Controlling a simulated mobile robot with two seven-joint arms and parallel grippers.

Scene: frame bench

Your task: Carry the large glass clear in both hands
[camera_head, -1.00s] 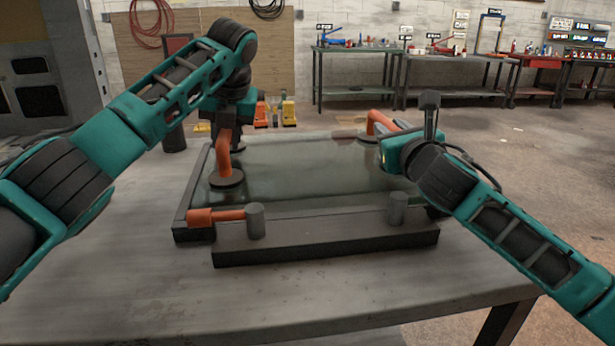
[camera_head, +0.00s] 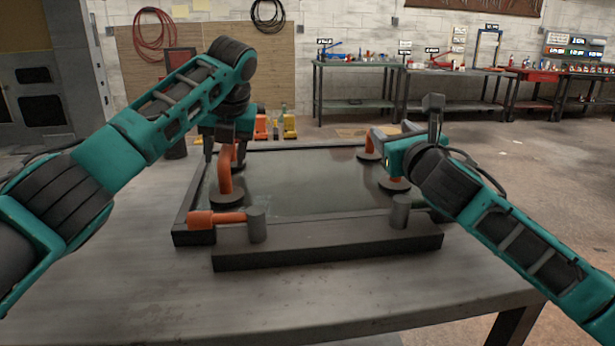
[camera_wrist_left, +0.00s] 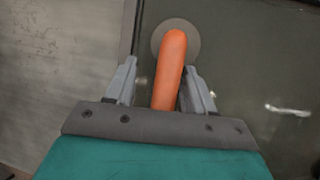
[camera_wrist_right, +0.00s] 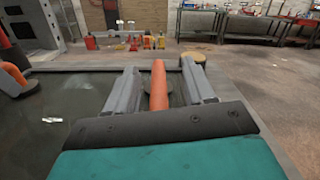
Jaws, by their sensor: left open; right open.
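The large glass (camera_head: 300,178) lies flat inside a dark frame (camera_head: 190,200) on the bench. An orange handle with round pads (camera_head: 226,180) stands on its left part, and another orange handle (camera_head: 368,142) on its right part. My left gripper (camera_head: 226,138) is above the left handle. In the left wrist view its open fingers (camera_wrist_left: 160,68) lie on either side of that handle (camera_wrist_left: 171,65). My right gripper (camera_head: 388,140) is at the right handle. In the right wrist view its open fingers (camera_wrist_right: 161,68) straddle that handle (camera_wrist_right: 159,85). Finger contact cannot be told.
An orange-handled piece (camera_head: 215,217) lies across the frame's front left corner. Two grey posts (camera_head: 257,226) stand along the front bar (camera_head: 325,249). The bench front (camera_head: 150,290) is bare. Workbenches (camera_head: 355,85) stand far off by the wall.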

